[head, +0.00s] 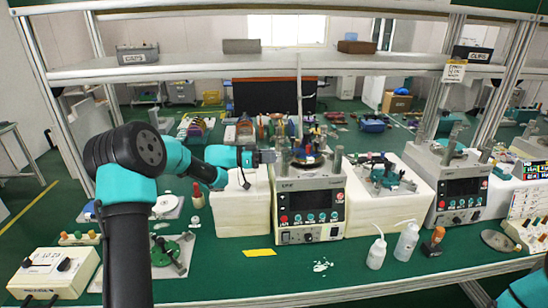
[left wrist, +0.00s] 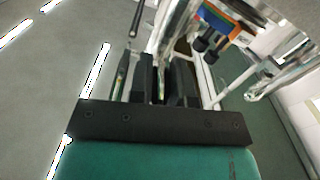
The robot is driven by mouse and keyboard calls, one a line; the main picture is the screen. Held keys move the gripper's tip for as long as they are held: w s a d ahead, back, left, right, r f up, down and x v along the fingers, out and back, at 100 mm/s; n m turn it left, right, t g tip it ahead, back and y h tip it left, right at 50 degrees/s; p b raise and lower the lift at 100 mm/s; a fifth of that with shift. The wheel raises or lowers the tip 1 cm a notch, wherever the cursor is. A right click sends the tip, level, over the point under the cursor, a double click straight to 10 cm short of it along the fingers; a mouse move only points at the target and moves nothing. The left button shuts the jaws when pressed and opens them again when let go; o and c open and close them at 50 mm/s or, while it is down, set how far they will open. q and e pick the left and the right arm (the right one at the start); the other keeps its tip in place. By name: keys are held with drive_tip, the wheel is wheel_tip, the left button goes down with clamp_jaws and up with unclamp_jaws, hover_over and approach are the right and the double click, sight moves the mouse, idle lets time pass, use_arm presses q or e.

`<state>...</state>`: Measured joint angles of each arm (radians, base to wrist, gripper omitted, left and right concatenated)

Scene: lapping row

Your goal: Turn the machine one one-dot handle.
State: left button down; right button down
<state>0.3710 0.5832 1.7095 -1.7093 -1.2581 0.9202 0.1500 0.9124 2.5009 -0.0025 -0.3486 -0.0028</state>
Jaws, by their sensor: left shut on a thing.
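A white lapping machine with a dark display panel (head: 310,205) stands at the middle of the bench. I cannot read a number on it. Its top carries a round plate and upright metal posts. My left gripper (head: 272,156) reaches in from the left to the machine's upper left edge. It is shut on a slim handle there, which is mostly hidden by the fingers; no dot mark can be made out. In the left wrist view the dark fingers (left wrist: 166,82) are close together beside bright metal rods. My right gripper is out of view.
White blocks stand on both sides of the machine. A second machine (head: 460,190) is at the right. A yellow label (head: 260,253) lies on the green bench. A control box (head: 52,272) is front left.

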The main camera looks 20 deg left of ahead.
use_arm(q)
drive_tip(key=shift+r, duration=0.1)
drive_tip(key=c, duration=1.1)
unclamp_jaws()
drive_tip(key=v, duration=1.7)
drive_tip(key=shift+s+a, duration=0.15)
